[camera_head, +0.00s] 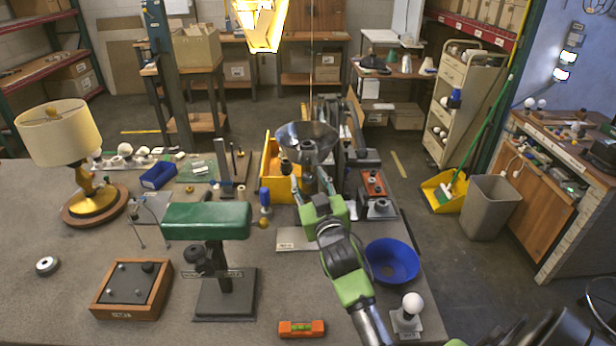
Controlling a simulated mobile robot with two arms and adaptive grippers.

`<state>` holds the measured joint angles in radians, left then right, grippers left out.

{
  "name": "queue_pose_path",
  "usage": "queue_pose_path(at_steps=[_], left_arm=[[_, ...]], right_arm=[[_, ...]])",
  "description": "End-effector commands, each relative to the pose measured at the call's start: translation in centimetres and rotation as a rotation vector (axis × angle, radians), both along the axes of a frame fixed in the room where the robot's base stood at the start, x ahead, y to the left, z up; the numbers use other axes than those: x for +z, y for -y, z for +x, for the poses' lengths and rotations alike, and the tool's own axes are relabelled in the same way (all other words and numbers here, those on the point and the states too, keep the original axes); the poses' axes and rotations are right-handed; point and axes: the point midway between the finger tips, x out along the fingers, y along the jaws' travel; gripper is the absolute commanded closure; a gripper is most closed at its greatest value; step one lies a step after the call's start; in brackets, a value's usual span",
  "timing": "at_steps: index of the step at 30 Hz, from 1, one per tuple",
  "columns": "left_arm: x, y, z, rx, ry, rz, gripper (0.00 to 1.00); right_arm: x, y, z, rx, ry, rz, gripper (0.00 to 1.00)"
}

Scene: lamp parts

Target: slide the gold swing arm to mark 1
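I cannot clearly pick out a separate gold swing arm or a mark 1. Gold metal shows on the lamp (88,180) at the left, which stands upright on a round wooden base under a cream shade. My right gripper (306,170) is at the middle of the bench, its two fingers spread apart and pointing away. It is just in front of and below a shiny metal bowl-shaped shade (321,133); whether they touch is unclear. Nothing shows clearly between the fingers. My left gripper is not in view.
A green padded stand (206,222), a wooden box with a dark top (130,288), an orange level (301,329), a blue bowl (392,262) and a bulb on a holder (410,308) stand on the bench. A yellow bin (271,165) is left of the gripper. The bench's left front is mostly clear.

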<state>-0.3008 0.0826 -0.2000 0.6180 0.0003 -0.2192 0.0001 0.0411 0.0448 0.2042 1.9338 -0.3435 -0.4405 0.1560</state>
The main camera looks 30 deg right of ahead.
Motion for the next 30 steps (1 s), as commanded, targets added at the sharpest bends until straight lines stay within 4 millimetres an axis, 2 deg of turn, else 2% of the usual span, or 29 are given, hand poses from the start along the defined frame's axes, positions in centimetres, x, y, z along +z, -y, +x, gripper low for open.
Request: queue_pose_path(at_steps=[9,15,20,30], left_arm=[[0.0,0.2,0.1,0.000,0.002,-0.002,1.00],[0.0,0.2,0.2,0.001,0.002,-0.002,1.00],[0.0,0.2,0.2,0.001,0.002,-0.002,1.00],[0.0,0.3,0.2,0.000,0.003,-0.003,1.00]], right_arm=[[-0.2,-2.2,-6.3,-0.001,-0.003,0.002,0.61],[-0.2,-3.1,-8.6,0.000,-0.002,0.001,0.61],[-0.1,-3.3,-9.3,-0.001,-0.002,0.001,0.61],[-0.1,-3.3,-9.4,-0.001,-0.001,0.000,0.61]])
